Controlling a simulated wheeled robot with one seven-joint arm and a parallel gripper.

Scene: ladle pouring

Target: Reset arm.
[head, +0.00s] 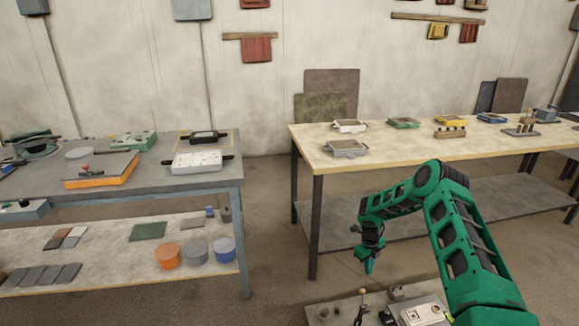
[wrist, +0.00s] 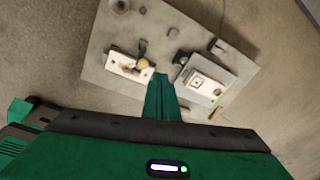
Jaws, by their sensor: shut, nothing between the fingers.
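My green gripper (head: 368,264) hangs pointing down from my green arm, in the gap before the right-hand workbench, in the head view. Its fingers are together with nothing between them. In the wrist view the shut green fingers (wrist: 160,98) point at a grey platform (wrist: 102,42) below, well apart from it. No ladle can be made out clearly in either view.
A grey workbench (head: 215,183) with trays and tools stands at left. A wooden-topped workbench (head: 400,148) with small boxes stands at right. Below my gripper, the platform carries a white box (wrist: 128,64) and a grey-and-white device (wrist: 205,82). Bare floor lies around it.

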